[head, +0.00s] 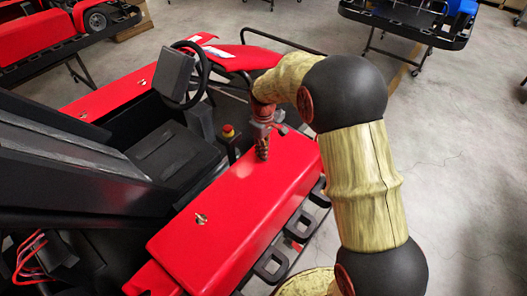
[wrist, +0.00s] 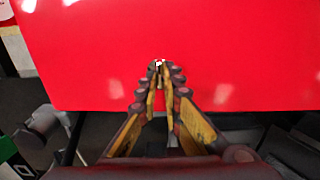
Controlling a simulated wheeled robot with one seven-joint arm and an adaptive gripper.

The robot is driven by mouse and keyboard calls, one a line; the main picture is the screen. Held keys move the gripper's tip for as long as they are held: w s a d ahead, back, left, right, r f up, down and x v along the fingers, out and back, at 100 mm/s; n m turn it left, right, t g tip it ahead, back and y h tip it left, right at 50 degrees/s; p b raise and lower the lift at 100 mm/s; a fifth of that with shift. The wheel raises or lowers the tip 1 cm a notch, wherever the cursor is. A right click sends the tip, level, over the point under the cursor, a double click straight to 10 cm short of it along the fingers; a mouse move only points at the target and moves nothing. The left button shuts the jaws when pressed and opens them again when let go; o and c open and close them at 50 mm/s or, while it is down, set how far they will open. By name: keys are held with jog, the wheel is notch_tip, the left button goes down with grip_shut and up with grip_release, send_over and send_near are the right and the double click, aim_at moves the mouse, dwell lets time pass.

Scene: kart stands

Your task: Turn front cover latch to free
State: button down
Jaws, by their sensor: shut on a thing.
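The red side cover (head: 225,215) of the kart lies along its near side, and it fills the upper part of the wrist view (wrist: 200,50). My gripper (head: 262,157) points down at the front end of this cover, towards the steering wheel. Its fingertips (wrist: 159,68) are closed together on a small pale metal piece, the front latch (wrist: 158,63), at the cover's surface. The fingers hide most of this latch, so I cannot tell which way it is turned. A second, metallic latch (head: 201,218) sits uncovered farther back on the same cover.
The steering wheel (head: 190,75) and a red emergency button (head: 228,130) stand left of my gripper. Black brackets (head: 271,265) stick out along the cover's outer side. Other karts on stands are farther back. The concrete floor (head: 460,170) at right is open.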

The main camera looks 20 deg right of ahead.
dwell(0.3)
jog(key=c, duration=2)
grip_release()
jog(key=shift+o, duration=0.2)
notch_tip(320, 180, up, 12)
